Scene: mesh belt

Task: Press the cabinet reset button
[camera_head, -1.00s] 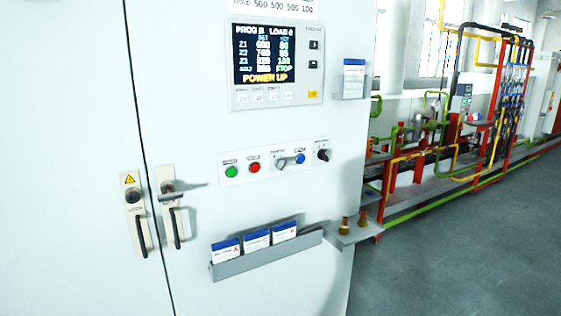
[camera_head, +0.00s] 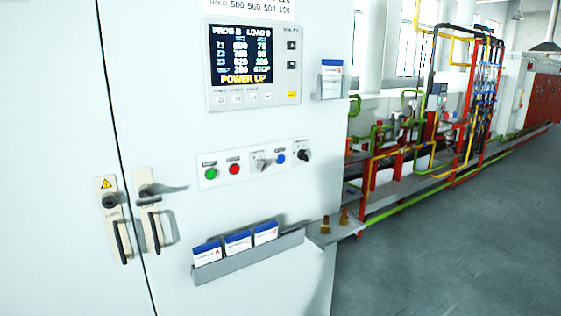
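The white cabinet (camera_head: 150,90) fills the left and middle of the head view. On its front is a pale control strip (camera_head: 221,182) with a green button (camera_head: 211,174), a red button (camera_head: 234,169), a grey switch (camera_head: 261,164), a blue button (camera_head: 281,159) and a black knob (camera_head: 304,155). The small labels above them are too blurred to read, so I cannot tell which one is marked reset. Above the strip, a display (camera_head: 245,55) reads "POWER UP". Neither of my grippers is in view.
Two door handles (camera_head: 118,238) (camera_head: 154,228) stick out at the left. A grey rack (camera_head: 250,257) with several cards juts out below the buttons, and a card holder (camera_head: 331,85) is at upper right. Open grey floor (camera_head: 450,250) lies to the right.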

